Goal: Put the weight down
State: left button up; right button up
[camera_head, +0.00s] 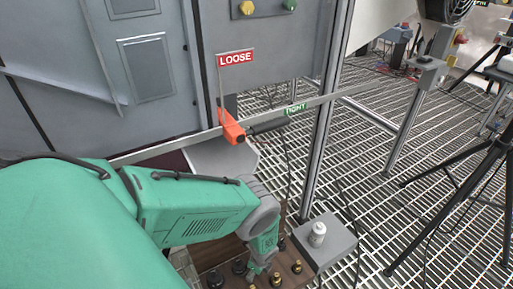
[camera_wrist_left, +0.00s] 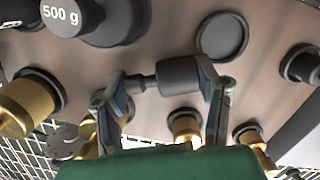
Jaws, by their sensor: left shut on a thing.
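My left gripper (camera_head: 258,268) reaches down over a brown block with weights (camera_head: 212,256) at the bottom of the head view. In the left wrist view, my left gripper (camera_wrist_left: 165,82) is shut on a small dark grey weight (camera_wrist_left: 178,76), held sideways between its two fingers. An empty round dark-rimmed recess (camera_wrist_left: 222,37) lies just beyond the weight in the brown board (camera_wrist_left: 268,55). I cannot tell whether the weight touches the board. The weight cannot be made out in the head view. My right gripper is not in view.
Brass weights (camera_wrist_left: 28,105) and a large dark weight marked 500 g (camera_wrist_left: 68,16) stand around the gripper. A grey box with a white canister (camera_head: 318,234) is to the right. An orange lever (camera_head: 232,127) with a LOOSE sign (camera_head: 236,58) is behind. A tripod (camera_head: 465,190) stands right.

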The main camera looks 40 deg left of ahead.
pick_arm(q)
notch_tip(320, 180, up, 9)
jog(key=p, duration=0.4)
jog(key=shift+r+p, duration=0.15)
jog(key=shift+p, duration=0.25)
jog(key=w+d+r+n, duration=0.3)
jog(key=w+r+n, duration=0.1)
jog(key=r, duration=0.6)
jog(key=w+d+r+n+h, duration=0.1)
jog(key=w+d+r+n, duration=0.2)
jog(key=r, duration=0.8)
jog(key=w+d+r+n, duration=0.2)
jog(key=w+r+n, duration=0.25)
jog(key=r, duration=0.55)
jog(key=s+d+r+n+g, duration=0.1)
jog(key=d+r+n, duration=0.1)
jog(key=r, duration=0.6)
jog(key=s+d+r+n, duration=0.1)
jog(key=d+r+n, duration=0.15)
jog(key=r, duration=0.55)
jog(key=s+r+p, duration=0.9)
jog(key=r+p, duration=0.1)
jog(key=p, duration=0.2)
jog(key=shift+s+a+h, duration=0.15)
jog(key=shift+a+h, duration=0.2)
jog(key=shift+h, duration=0.05)
jog(key=shift+f, duration=0.1)
